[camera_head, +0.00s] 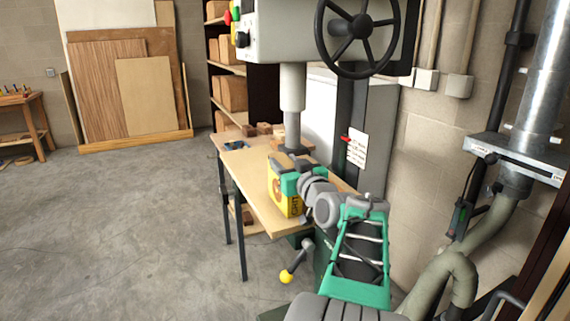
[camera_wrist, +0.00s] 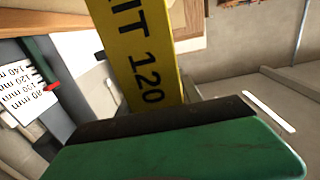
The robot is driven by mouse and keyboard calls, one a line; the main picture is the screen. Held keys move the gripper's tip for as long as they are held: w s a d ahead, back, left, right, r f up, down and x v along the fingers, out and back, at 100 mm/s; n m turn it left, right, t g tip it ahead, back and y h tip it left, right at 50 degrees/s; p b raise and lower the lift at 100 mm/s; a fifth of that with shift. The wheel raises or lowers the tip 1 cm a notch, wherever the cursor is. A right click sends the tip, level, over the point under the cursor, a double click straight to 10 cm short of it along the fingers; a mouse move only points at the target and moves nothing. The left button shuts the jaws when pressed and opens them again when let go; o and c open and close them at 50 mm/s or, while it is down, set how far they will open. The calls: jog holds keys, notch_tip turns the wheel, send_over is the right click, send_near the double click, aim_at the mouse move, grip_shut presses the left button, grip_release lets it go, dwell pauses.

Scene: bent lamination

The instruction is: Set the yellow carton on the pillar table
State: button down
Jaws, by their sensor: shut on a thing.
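The yellow carton (camera_head: 286,201) has dark printing and is in my gripper (camera_head: 289,181), above or at the light wooden tabletop (camera_head: 247,177) below the drill head. I cannot tell whether its base touches the top. In the wrist view the carton (camera_wrist: 140,45) shows a yellow side with "IT 120" in black, tilted in the picture. A green finger with a dark pad (camera_wrist: 165,125) lies across its lower part. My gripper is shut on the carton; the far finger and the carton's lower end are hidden.
A grey drill head with a black handwheel (camera_head: 358,28) and a vertical spindle (camera_head: 292,105) stands over the tabletop. Small brown blocks (camera_head: 262,129) and a blue item (camera_head: 236,146) lie at its far end. The floor (camera_head: 120,230) at left is open.

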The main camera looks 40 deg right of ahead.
jog(key=shift+f+b, duration=0.2)
jog(key=shift+b, duration=0.1)
jog(key=c, duration=0.8)
grip_release()
jog(key=shift+r, duration=0.1)
jog(key=shift+r+p, duration=0.25)
jog(key=shift+p, duration=0.2)
jog(key=shift+b+v, duration=1)
jog(key=shift+v, duration=5)
jog(key=shift+f, duration=0.1)
